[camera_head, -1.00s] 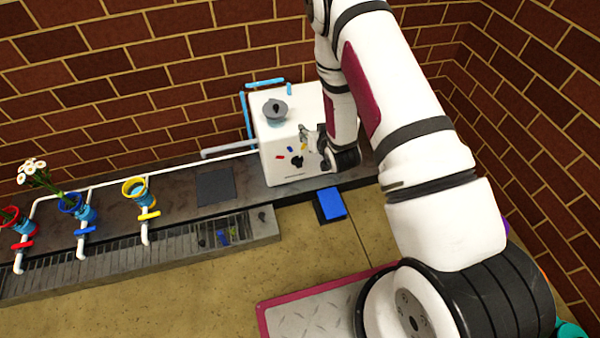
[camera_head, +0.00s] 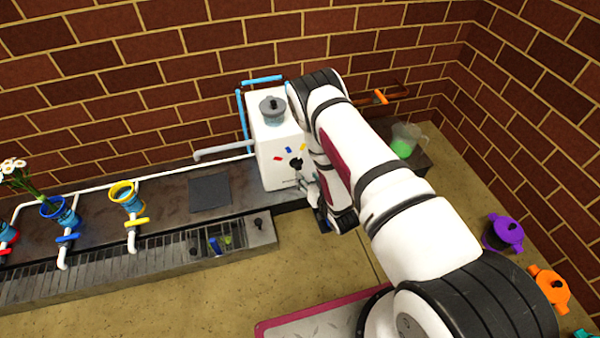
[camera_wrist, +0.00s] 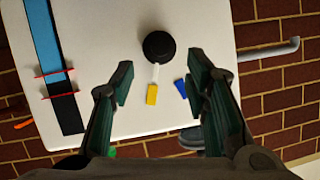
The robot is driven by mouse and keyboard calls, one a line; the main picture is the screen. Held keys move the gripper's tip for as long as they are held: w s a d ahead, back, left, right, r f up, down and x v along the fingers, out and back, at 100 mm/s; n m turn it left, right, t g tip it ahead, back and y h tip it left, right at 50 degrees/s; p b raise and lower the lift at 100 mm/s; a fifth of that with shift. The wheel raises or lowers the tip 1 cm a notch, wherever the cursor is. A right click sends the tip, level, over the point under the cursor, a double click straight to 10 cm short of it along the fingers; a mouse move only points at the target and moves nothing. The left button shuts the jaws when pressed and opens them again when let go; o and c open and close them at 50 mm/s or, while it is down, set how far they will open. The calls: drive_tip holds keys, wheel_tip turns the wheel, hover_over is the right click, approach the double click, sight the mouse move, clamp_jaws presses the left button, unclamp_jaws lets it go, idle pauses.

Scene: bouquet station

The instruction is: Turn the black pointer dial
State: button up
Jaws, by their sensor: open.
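The black pointer dial (camera_head: 296,163) is on the front face of the white box (camera_head: 270,165). In the wrist view the dial (camera_wrist: 158,46) is a round black knob with a white pointer directed at a yellow mark (camera_wrist: 152,94). A blue mark (camera_wrist: 181,88) is beside the yellow one. In the head view a red mark (camera_head: 278,158) is also on the face. My gripper (camera_wrist: 160,64) is open and empty, its fingers on either side of the dial's line but apart from it. In the head view my gripper (camera_head: 308,186) is just below right of the dial.
A grey-lidded fitting (camera_head: 272,106) sits on the box. A dark pad (camera_head: 209,192) and pots with coloured valves (camera_head: 128,195) line the counter at left. A jug with green contents (camera_head: 404,142) and a purple pot (camera_head: 504,232) are at right. In the wrist view a blue strip gauge (camera_wrist: 42,40) is beside the dial.

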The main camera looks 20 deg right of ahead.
sight(299, 168)
drive_tip(key=b+x, duration=0.2)
drive_tip(key=x, duration=0.5)
drive_tip(key=shift+w+f+b, duration=0.1)
drive_tip(key=shift+w+b, duration=0.3)
clamp_jaws()
